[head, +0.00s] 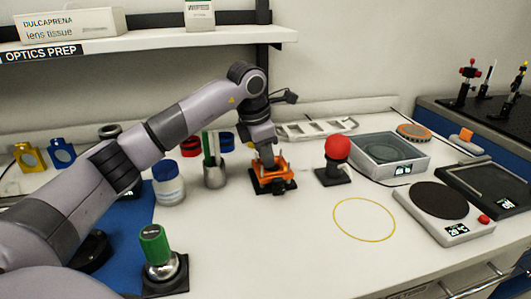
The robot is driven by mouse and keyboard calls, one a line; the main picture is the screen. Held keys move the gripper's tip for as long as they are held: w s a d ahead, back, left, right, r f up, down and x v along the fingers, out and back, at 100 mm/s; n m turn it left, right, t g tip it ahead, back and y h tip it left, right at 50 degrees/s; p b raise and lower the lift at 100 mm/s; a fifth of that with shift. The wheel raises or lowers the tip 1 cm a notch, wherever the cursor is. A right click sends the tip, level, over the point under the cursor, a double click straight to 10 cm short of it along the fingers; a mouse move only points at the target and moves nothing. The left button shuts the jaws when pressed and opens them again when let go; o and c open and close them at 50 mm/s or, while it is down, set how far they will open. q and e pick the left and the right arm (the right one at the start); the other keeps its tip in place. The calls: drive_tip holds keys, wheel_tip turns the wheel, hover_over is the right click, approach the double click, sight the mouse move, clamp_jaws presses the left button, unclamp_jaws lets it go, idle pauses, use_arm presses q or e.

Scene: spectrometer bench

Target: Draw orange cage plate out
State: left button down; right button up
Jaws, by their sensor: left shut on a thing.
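The orange cage plate (263,176) stands at the middle of the bench, at a black base (274,187). My left gripper (268,165) reaches down on it from above and is shut on it. The fingertips and the plate's upper part are partly hidden by the gripper, and I cannot tell whether the plate is still seated in the base. My right gripper is not in view.
A metal pen cup (215,176) stands close left, with a blue-lidded jar (168,184) beyond. A red ball on a black stand (337,149) is at the right. A yellow ring (364,240) lies on otherwise clear bench. A green-capped item (154,245) stands front left.

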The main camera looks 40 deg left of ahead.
use_arm(q)
drive_tip(key=shift+w+r+p, duration=0.1)
drive_tip(key=shift+r+p, duration=1.4)
drive_tip(key=shift+r, duration=0.6)
drive_tip(key=shift+a, duration=0.1)
drive_tip(key=shift+w+a+h+p, duration=0.1)
drive_tip(key=shift+h+p, duration=0.3)
drive_tip(key=shift+p, duration=0.75)
drive_tip(key=shift+g+p, duration=0.4)
drive_tip(key=shift+f, duration=0.1)
drive_tip(key=shift+p, duration=0.4)
drive_tip(key=shift+r+p, duration=0.7)
drive_tip(key=shift+p, duration=0.05)
